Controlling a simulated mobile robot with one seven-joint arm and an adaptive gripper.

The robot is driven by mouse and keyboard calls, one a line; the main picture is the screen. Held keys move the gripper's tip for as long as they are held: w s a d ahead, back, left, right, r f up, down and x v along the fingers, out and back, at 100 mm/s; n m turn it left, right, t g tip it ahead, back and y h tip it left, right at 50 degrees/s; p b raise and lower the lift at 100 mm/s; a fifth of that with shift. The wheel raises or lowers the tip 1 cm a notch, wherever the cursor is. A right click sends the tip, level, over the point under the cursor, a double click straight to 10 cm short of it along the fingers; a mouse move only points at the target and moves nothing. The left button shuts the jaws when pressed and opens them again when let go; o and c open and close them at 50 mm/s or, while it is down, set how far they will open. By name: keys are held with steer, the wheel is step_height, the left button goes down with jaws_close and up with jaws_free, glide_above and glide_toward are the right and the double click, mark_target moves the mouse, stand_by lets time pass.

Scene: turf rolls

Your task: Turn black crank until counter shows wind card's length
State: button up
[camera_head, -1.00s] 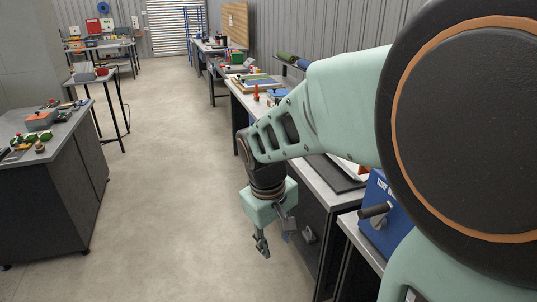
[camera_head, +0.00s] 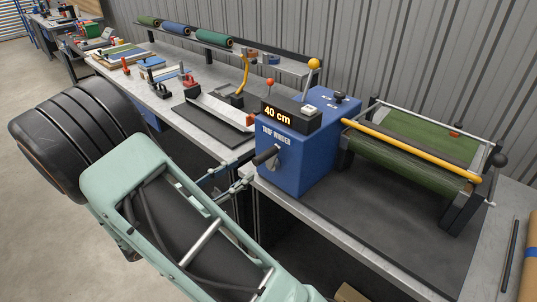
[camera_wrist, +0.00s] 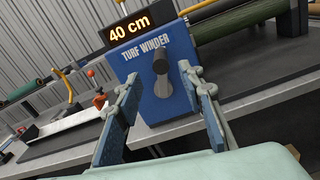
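The blue turf winder (camera_head: 300,150) stands on the bench, its counter (camera_head: 289,114) lit with "40 cm". The black crank (camera_head: 268,155) sticks out of its front face on a grey plate. In the wrist view the crank (camera_wrist: 161,66) lies ahead, between the spread fingers of my gripper (camera_wrist: 165,105). My gripper is open and appears short of the crank, not touching it. The head view shows my gripper (camera_head: 230,187) just left of and below the crank. The counter (camera_wrist: 130,27) also reads 40 cm in the wrist view. I see no wind card that I can read.
Green turf (camera_head: 415,140) runs over the winder's rollers at right, beside a yellow bar (camera_head: 410,152). A cutting board with a metal guide (camera_head: 215,117) lies left of the winder. Rolled turf (camera_head: 174,28) sits on a back shelf. A brown roll (camera_head: 530,270) is at far right.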

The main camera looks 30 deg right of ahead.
mark_target(276, 149)
steer(key=p+x, duration=0.1)
steer(key=x, duration=0.9)
jaws_close()
